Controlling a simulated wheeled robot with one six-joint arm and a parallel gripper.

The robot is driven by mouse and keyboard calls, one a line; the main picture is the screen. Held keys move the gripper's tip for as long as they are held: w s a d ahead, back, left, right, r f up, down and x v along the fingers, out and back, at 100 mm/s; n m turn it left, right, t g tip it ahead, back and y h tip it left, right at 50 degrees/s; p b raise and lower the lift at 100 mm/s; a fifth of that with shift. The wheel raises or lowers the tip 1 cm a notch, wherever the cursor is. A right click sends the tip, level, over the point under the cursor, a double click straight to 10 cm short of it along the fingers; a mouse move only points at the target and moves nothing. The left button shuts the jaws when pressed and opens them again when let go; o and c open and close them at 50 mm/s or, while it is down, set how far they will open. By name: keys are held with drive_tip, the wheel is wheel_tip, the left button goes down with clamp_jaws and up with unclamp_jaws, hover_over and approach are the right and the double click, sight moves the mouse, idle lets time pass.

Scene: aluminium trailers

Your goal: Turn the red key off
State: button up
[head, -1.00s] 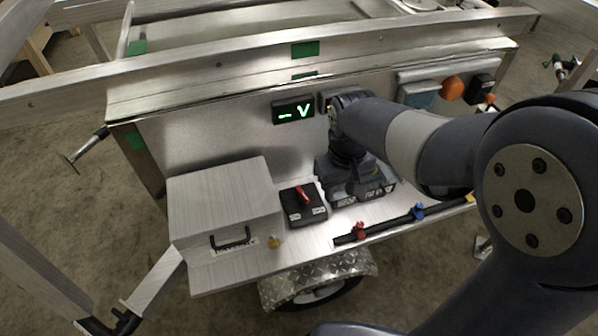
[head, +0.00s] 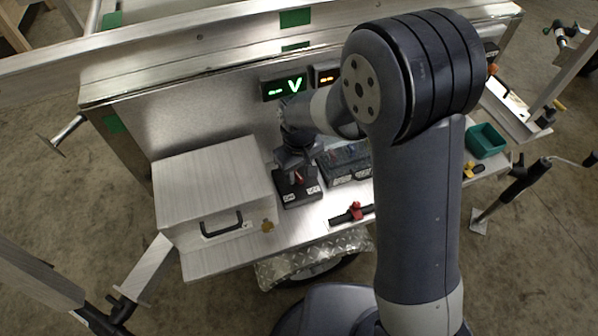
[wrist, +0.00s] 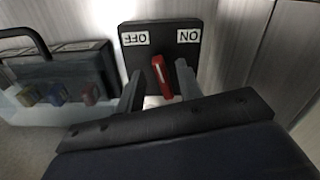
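The red key (head: 299,175) stands on a black switch box (head: 300,195) on the trailer's shelf. In the wrist view the key (wrist: 161,76) lies between my two fingers, and the box (wrist: 160,35) carries an OFF label at left and an ON label at right, both upside down. The key's far end leans slightly left in that view. My gripper (wrist: 159,68) is open, with a finger on each side of the key and a gap on the left; the right finger is close, and contact is unclear. In the head view my gripper partly hides the key.
A metal case (head: 212,190) with a black handle stands left of the box. A bar with a red clamp (head: 354,212) lies in front. A green display (head: 284,87) is on the panel behind. A teal bin (head: 486,140) is farther right.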

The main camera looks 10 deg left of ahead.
drive_tip(key=shift+f, duration=0.5)
clamp_jaws()
